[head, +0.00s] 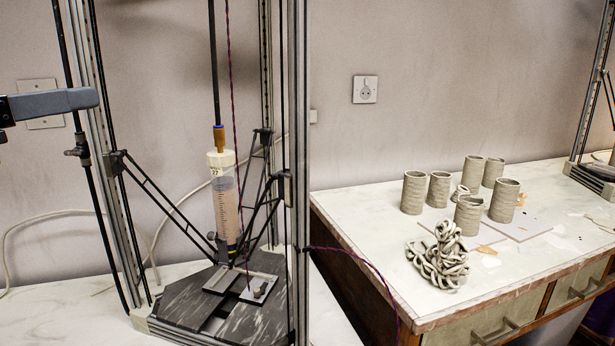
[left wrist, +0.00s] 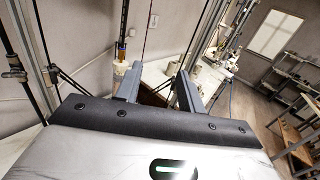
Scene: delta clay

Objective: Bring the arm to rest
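My left gripper (head: 90,98) comes in from the left edge of the head view, in front of the frame of the delta clay printer (head: 300,150). In the left wrist view, the two fingers of my left gripper (left wrist: 160,72) stand apart with nothing between them. In the head view, one grey finger shows and the other cannot be made out. My right gripper is in neither view.
A clear cartridge (head: 225,208) hangs inside the printer above its dark slatted bed (head: 250,322). On the right, a table (head: 365,235) bears several grey clay cylinders (head: 415,192) and a heap of clay coils (head: 438,258). A wall socket (head: 365,89) is behind.

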